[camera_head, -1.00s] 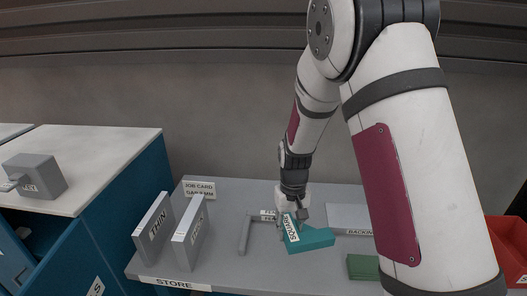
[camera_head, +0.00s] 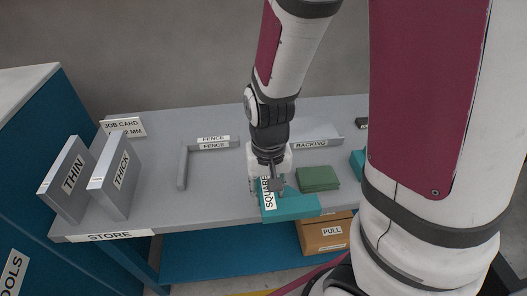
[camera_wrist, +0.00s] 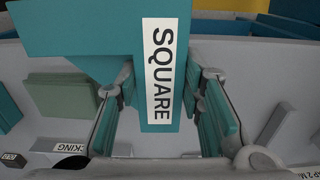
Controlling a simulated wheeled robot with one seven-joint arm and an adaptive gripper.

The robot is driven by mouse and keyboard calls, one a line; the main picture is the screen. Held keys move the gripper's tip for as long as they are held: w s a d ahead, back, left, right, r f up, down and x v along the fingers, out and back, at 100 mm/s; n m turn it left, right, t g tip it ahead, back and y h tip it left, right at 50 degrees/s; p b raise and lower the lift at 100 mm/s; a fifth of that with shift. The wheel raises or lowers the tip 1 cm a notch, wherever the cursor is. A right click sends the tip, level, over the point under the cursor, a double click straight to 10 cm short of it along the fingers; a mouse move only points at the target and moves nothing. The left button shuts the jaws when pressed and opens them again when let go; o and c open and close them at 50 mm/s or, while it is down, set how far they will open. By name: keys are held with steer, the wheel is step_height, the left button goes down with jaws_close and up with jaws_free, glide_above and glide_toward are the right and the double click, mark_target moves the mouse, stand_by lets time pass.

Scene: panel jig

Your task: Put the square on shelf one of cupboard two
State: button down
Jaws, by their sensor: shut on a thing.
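The square (camera_head: 292,206) is a teal L-shaped piece with a white SQUARE label. My gripper (camera_head: 268,190) is shut on its labelled arm, near the front edge of the store table. In the wrist view the square (camera_wrist: 85,32) lies between the two finger pads of my gripper (camera_wrist: 160,110), its label facing the camera. I cannot tell whether the square touches the table. No cupboard shelf marked one or two can be made out in these views.
On the store table (camera_head: 225,205) stand the THIN (camera_head: 68,180) and THICK (camera_head: 115,175) panels, a grey fence (camera_head: 183,165) and a green block (camera_head: 318,178). A cardboard PULL box (camera_head: 325,238) sits below the front edge. A blue cabinet (camera_head: 30,130) is at left.

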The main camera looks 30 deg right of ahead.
steer(key=w, duration=0.5)
steer(key=w+f+b, duration=0.1)
steer(key=w, duration=0.4)
steer(key=w+d+b, duration=0.1)
steer(key=w, duration=0.4)
steer(key=shift+d+f, duration=0.1)
steer(key=shift+f, duration=0.15)
steer(key=shift+f+b, duration=0.4)
steer(key=shift+f, duration=1.3)
steer(key=shift+f, duration=0.2)
steer(key=c, duration=1.1)
jaws_free()
steer(key=shift+r, duration=0.1)
